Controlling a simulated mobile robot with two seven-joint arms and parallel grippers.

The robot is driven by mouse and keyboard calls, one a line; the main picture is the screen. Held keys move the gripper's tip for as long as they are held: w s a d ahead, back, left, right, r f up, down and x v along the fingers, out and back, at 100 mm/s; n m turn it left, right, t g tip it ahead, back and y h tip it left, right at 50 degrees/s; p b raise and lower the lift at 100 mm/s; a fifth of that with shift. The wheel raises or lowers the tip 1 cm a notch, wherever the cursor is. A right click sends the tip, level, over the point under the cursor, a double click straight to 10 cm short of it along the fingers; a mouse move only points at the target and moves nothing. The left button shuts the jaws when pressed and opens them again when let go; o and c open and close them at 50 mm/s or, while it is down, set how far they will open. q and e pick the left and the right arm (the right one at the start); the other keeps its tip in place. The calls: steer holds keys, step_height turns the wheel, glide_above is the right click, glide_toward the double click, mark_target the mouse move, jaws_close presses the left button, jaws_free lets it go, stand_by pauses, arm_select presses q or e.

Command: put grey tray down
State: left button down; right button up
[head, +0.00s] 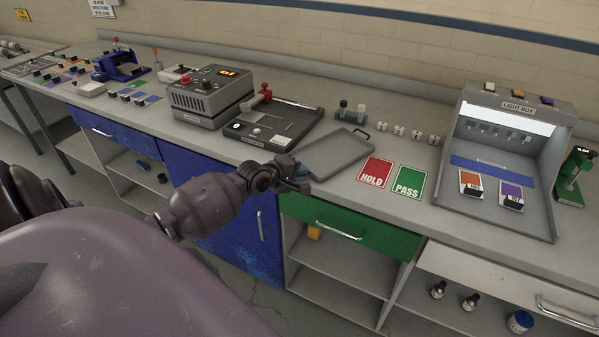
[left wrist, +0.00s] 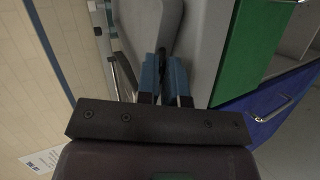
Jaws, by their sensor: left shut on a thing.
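The grey tray (head: 338,153) is a shallow rectangular tray with a raised rim and a loop handle at its far end. It is over the bench top, left of the red HOLD card (head: 374,172). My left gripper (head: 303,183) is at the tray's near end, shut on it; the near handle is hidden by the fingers. In the left wrist view the tray (left wrist: 150,18) extends away from the blue-tipped fingers (left wrist: 163,82). I cannot tell whether its underside touches the bench. My right gripper is not in view.
The green PASS card (head: 408,182) lies beside the HOLD card. Several small white pieces (head: 400,131) stand behind the cards. A dark-framed board (head: 268,127) is left of the tray, and the light box (head: 505,150) is right. A green drawer (head: 350,225) is below.

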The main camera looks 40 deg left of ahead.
arm_select(q)
steer(key=c, duration=1.6)
jaws_free()
steer(key=shift+c, duration=0.2)
steer(key=shift+o, duration=0.6)
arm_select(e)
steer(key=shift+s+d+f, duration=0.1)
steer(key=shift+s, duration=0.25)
arm_select(q)
steer(key=p+v, duration=0.1)
steer(key=v, duration=1.1)
steer(key=s+d+f+m+y, duration=0.1)
steer(key=s+d+f+m, duration=0.6)
steer(key=d+m, duration=0.1)
steer(key=s+d+f+m+g, duration=0.1)
steer(key=s+d+f+m, duration=0.6)
steer(key=d, duration=0.4)
steer(key=shift+s+f+m+y, duration=0.2)
steer(key=shift+f+m+y, duration=0.3)
steer(key=shift+m, duration=0.7)
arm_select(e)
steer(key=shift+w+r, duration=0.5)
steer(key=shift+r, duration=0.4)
arm_select(q)
steer(key=shift+d+f, duration=0.1)
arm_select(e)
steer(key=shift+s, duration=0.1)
